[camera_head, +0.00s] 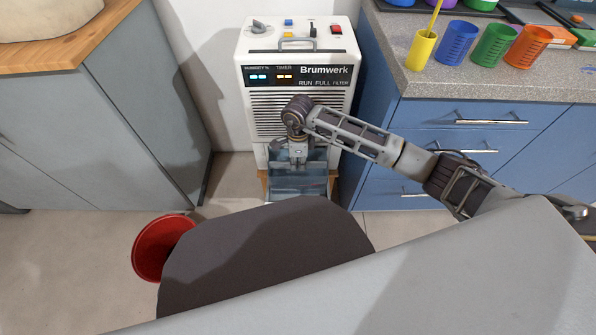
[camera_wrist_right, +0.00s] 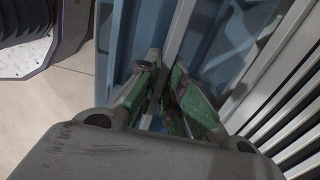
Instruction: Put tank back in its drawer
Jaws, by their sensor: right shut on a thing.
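The water tank (camera_head: 299,186) is a translucent blue-grey box at the bottom front of the white Brumwerk dehumidifier (camera_head: 318,72). It sticks out in front of the machine. I cannot tell how much of it is inside its drawer opening, as my arm and gripper cover part of that area. My right gripper (camera_head: 298,158) is at the top of the tank. In the right wrist view the fingers (camera_wrist_right: 168,80) are shut on a thin grey strip of the tank, and blue tank walls (camera_wrist_right: 128,40) show around them. My left gripper is not in view.
A red bucket (camera_head: 160,248) stands on the floor at lower left. Blue drawers (camera_head: 440,140) stand close on the right, under a counter with coloured cups (camera_head: 457,42). A grey cabinet (camera_head: 150,100) is on the left. The dehumidifier seems to stand on a low wooden support.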

